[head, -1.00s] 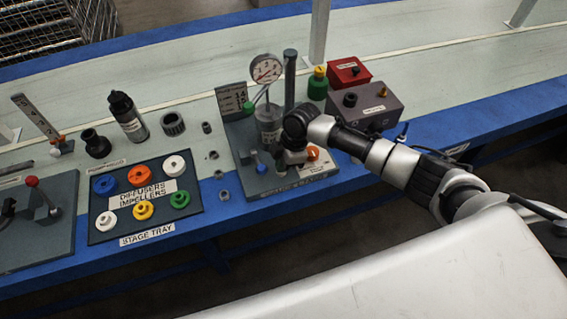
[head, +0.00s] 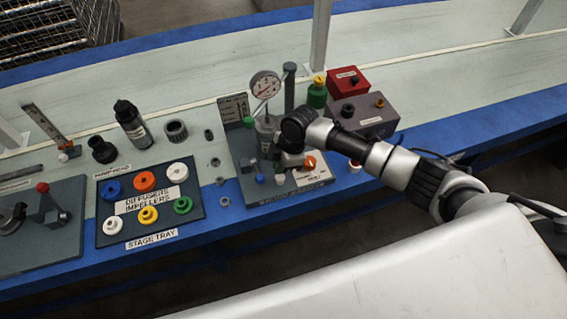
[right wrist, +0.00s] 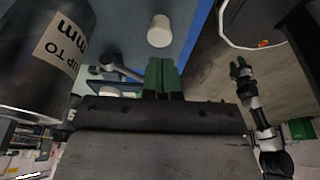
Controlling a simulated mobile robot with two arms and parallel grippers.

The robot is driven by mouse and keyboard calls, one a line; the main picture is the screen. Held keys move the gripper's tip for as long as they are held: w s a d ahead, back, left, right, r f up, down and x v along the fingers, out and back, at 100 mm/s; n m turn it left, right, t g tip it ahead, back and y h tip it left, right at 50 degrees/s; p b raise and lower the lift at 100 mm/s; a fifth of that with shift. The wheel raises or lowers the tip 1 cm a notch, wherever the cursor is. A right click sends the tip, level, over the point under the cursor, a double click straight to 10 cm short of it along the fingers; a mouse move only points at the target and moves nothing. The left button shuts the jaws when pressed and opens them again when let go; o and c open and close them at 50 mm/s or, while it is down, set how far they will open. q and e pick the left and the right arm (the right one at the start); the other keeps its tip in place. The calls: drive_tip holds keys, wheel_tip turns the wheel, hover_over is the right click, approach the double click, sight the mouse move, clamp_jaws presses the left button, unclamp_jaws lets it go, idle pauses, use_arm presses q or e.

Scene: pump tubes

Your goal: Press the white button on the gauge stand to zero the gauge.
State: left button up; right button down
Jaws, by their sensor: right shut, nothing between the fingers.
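The gauge stand (head: 246,188) is a grey base with a round white dial gauge (head: 265,85) on a post. A white button, a short cylinder (right wrist: 159,31), stands on the blue-grey surface in the right wrist view. It also shows as a small white spot (head: 280,179) at the stand's front in the head view. My right gripper (right wrist: 162,68) has green fingertips, shut together and empty. They point towards the button, with a visible gap in the picture; the exact distance is unclear. In the head view my right gripper (head: 285,165) is low over the stand, partly hidden by its wrist.
A large dark labelled cylinder (right wrist: 45,50) is close on the left of the wrist view. The stage tray (head: 193,226) lies to the left. A dark gripper-like part (right wrist: 241,72) shows at right.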

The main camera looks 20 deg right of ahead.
drive_tip(key=v, duration=0.9)
drive_tip(key=shift+w+r, duration=0.15)
drive_tip(key=shift+r, duration=0.2)
drive_tip(key=shift+d, duration=0.1)
idle(0.6)
